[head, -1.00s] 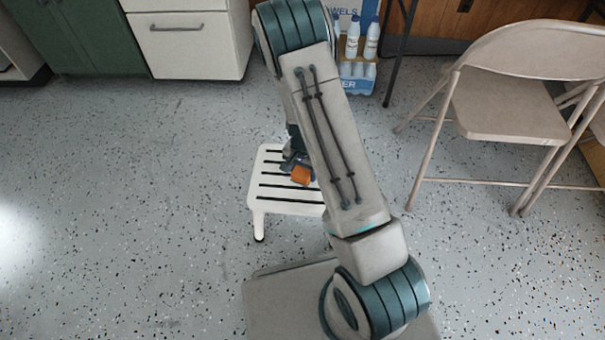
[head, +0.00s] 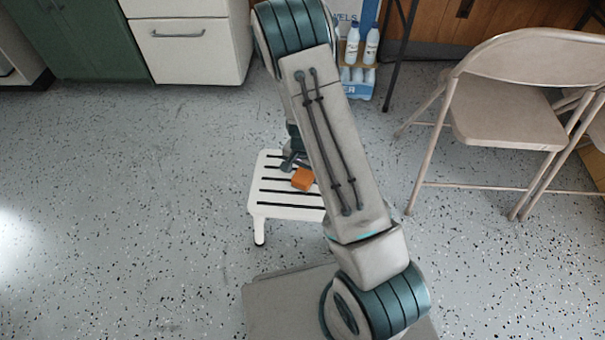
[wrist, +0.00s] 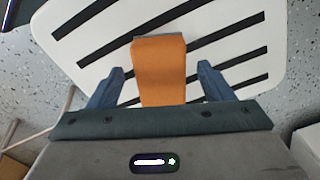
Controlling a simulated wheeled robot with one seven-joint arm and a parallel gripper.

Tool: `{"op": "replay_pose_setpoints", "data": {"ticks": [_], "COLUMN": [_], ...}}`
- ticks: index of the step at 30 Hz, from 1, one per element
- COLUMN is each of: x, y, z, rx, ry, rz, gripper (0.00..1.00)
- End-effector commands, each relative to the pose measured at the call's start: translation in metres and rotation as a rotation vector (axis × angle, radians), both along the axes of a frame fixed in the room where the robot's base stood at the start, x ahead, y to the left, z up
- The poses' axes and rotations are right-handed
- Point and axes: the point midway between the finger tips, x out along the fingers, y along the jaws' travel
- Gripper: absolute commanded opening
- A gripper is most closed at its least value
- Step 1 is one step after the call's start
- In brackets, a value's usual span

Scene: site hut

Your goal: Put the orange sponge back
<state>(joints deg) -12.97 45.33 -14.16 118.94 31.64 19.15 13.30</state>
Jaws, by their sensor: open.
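The orange sponge (head: 302,179) lies on the white slatted step stool (head: 282,212), near its middle. In the wrist view the sponge (wrist: 159,72) lies between the two blue fingers of my gripper (wrist: 161,78), with a gap on each side. The gripper is open and holds nothing. A thin dark layer shows along the sponge's far edge. In the head view my gripper (head: 292,163) is mostly hidden behind my arm, just beside the sponge. My arm also hides the stool's right part.
A beige folding chair (head: 510,110) stands at the right. A pack of white bottles (head: 361,60) stands at the back. A white drawer cabinet (head: 190,45) and a green cabinet (head: 75,35) line the back left. The speckled floor at the left is clear.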

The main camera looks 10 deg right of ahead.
Motion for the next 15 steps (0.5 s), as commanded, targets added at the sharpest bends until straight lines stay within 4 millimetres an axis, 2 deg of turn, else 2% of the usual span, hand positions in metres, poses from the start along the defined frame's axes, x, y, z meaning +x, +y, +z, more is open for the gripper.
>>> {"op": "replay_pose_setpoints", "data": {"ticks": [1, 6, 9, 15], "x": [0.001, 0.000, 0.000, 0.000], "y": [0.001, 0.001, 0.001, 0.000], "z": [0.018, 0.056, 0.074, 0.093], "rx": [0.000, 0.001, -0.001, 0.001], "ry": [-0.003, -0.002, -0.002, -0.001], "rz": [0.002, 0.002, 0.002, 0.003], "gripper": [0.74, 0.74, 0.74, 0.74]}}
